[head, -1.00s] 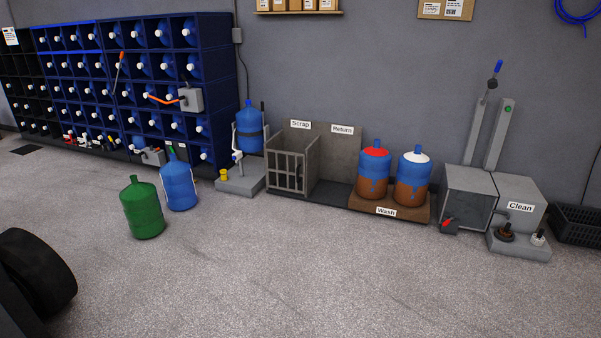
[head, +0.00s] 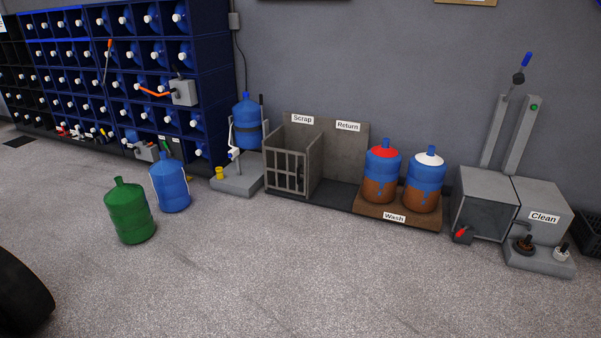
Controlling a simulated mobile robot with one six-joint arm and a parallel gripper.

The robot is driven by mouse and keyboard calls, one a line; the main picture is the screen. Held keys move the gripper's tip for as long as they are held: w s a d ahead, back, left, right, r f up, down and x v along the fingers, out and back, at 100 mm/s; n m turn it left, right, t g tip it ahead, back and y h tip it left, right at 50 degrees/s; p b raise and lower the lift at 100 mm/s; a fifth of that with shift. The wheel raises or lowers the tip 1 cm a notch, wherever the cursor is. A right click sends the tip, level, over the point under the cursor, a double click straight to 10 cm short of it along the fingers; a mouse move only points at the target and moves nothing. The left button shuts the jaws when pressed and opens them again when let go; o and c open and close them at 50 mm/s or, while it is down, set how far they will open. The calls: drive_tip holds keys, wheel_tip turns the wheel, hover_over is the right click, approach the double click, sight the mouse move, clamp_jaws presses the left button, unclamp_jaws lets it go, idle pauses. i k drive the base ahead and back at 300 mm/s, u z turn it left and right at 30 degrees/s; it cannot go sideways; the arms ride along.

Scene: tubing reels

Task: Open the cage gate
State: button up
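The cage (head: 318,166) stands against the back wall under the "Scrap" sign. Its barred gate (head: 286,171) faces front and looks closed across the cage's front. The cage looks empty through the bars. A small dark part, perhaps a latch, shows on the gate, but it is too small to make out. My gripper is not in this view.
The open "Return" bay (head: 343,190) is right of the cage. Two brown-stained blue bottles stand on the "Wash" platform (head: 370,211). A green bottle (head: 130,212) and a blue bottle (head: 171,184) stand on the floor at left. The floor before the cage is clear.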

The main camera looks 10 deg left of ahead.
sight(298, 182)
drive_tip(key=u, duration=0.1)
drive_tip(key=i, duration=1.6)
drive_tip(key=u, duration=0.55)
drive_tip(key=i, duration=0.85)
drive_tip(key=u, duration=0.7)
drive_tip(key=i, duration=0.6)
drive_tip(key=u, duration=0.8)
drive_tip(key=i, duration=0.9)
drive_tip(key=u, duration=0.4)
